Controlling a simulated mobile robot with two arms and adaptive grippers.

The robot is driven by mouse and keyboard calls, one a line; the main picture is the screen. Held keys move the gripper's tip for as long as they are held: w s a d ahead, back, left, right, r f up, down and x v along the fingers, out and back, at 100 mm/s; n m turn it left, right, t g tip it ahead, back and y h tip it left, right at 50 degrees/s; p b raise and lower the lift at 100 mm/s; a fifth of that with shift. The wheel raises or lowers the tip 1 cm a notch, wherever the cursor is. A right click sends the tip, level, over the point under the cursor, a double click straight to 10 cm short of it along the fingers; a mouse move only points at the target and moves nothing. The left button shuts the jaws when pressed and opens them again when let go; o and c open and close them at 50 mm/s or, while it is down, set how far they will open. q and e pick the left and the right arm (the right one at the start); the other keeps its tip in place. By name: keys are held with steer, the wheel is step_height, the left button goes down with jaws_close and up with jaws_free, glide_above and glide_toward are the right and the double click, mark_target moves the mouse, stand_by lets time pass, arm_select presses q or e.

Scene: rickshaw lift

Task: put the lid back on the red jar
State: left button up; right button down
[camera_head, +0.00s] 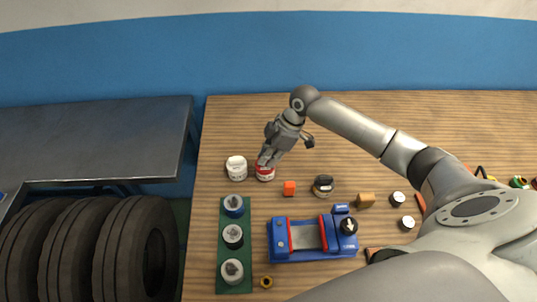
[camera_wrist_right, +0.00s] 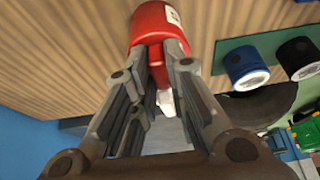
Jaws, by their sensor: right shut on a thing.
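The red jar (camera_head: 265,174), with a white label, stands on the wooden table beside a white jar (camera_head: 237,168). In the right wrist view the red jar (camera_wrist_right: 152,24) lies right at my fingertips. My right gripper (camera_head: 265,160) points down at the jar's top and is shut on its lid, which the fingers largely hide. I cannot make out the seam between lid and jar, or whether the lid sits fully level. My left gripper is not in view.
A green strip (camera_head: 221,289) with several jars lies in front, beside a blue-and-red device (camera_head: 285,256). A metal table (camera_head: 90,140) and tyres (camera_head: 145,240) are at left.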

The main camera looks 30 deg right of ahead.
stand_by(0.3)
steer(key=c, duration=1.4)
jaws_free()
steer(key=shift+o, duration=0.2)
steer(key=o, duration=0.5)
steer(key=shift+c, duration=0.2)
steer(key=shift+r+p, duration=3.55)
